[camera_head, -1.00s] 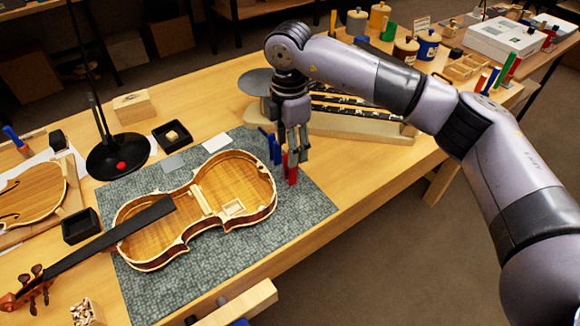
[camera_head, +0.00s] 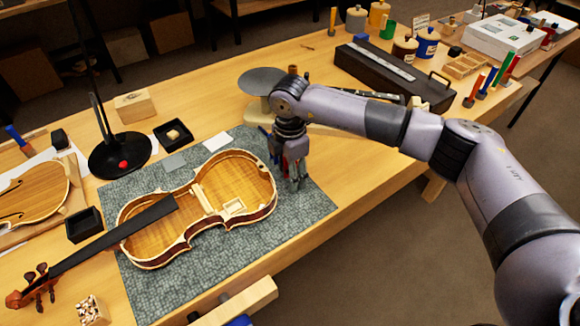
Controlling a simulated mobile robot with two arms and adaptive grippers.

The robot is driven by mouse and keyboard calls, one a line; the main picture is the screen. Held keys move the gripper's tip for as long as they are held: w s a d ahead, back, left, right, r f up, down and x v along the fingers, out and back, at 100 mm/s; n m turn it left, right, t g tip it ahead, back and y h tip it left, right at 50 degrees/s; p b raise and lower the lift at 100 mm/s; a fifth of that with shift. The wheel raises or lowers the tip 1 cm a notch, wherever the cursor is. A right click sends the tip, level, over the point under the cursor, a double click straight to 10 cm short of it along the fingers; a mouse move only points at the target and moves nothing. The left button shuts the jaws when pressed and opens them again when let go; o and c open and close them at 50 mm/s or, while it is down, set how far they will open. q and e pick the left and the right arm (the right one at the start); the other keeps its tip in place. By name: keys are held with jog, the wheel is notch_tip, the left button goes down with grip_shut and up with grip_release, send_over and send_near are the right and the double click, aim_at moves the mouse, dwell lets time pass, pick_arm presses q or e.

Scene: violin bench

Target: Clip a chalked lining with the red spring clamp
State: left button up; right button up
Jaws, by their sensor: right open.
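The open violin body (camera_head: 160,240) lies on the grey mat (camera_head: 170,296), its inside facing up. The neck and fingerboard point to the lower left. My right gripper (camera_head: 297,186) is low over the mat, just right of the violin's wide end, pointing down and open. The red spring clamp (camera_head: 284,165) is at the gripper's fingers and mostly hidden by them. A blue clamp (camera_head: 271,146) stands beside it on the left. Chalk marks on the lining are too small to tell. My left gripper is not in view.
A round grey plate (camera_head: 262,80) on a wooden stand is behind the gripper. A dark long case (camera_head: 390,75) lies further back. The bench is clear at front right.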

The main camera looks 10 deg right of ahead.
jog(key=shift+c, duration=0.6)
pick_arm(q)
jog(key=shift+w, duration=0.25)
pick_arm(e)
jog(key=c, duration=1)
